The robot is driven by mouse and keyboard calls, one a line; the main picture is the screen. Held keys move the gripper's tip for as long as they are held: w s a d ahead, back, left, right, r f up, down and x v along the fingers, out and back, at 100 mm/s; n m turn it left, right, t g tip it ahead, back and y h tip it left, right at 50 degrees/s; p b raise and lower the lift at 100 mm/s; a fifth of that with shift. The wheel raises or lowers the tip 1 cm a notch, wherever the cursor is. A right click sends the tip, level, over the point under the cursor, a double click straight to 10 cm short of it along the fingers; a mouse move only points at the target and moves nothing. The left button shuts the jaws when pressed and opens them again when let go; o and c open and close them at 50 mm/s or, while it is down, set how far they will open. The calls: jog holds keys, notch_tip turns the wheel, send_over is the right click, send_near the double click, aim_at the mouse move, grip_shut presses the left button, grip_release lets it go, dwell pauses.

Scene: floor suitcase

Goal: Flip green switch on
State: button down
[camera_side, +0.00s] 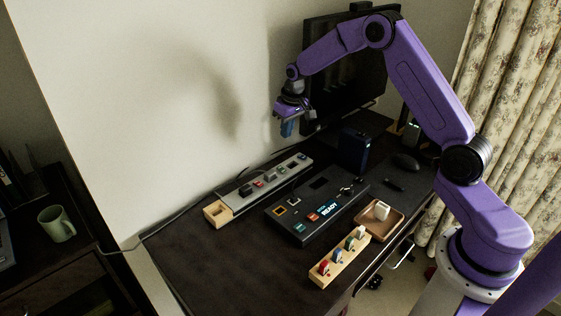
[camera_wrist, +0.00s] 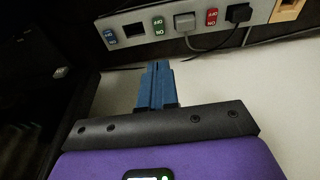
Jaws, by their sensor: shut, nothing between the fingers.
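The green switch (camera_wrist: 158,25) sits on a grey power strip (camera_wrist: 265,13) at the top of the wrist view, between an empty socket and a grey plug. It carries upside-down ON and OFF lettering; I cannot tell which way it is set. In the side view the strip (camera_side: 229,199) lies along the wall side of the dark desk, and the green switch (camera_side: 282,170) is tiny there. My gripper (camera_side: 287,130) has its blue fingers closed together with nothing between them. It hangs well above the strip, apart from it. The fingers (camera_wrist: 155,82) also show in the wrist view.
The strip also holds a blue switch (camera_wrist: 110,36), a red switch (camera_wrist: 211,16) and a black plug (camera_wrist: 238,13). A black console (camera_side: 290,230) reading READY, a wooden block (camera_side: 323,280) with coloured pieces and a wooden tray (camera_side: 366,222) stand in front. A monitor (camera_side: 350,90) stands behind.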

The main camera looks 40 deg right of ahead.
aim_at(279, 167)
dwell(0.3)
jog(key=w+f, duration=0.1)
jog(key=f, duration=0.8)
jog(key=w+f, duration=0.1)
jog(key=f, duration=0.3)
jog(key=shift+w+f, duration=0.3)
jog(key=shift+f, duration=0.05)
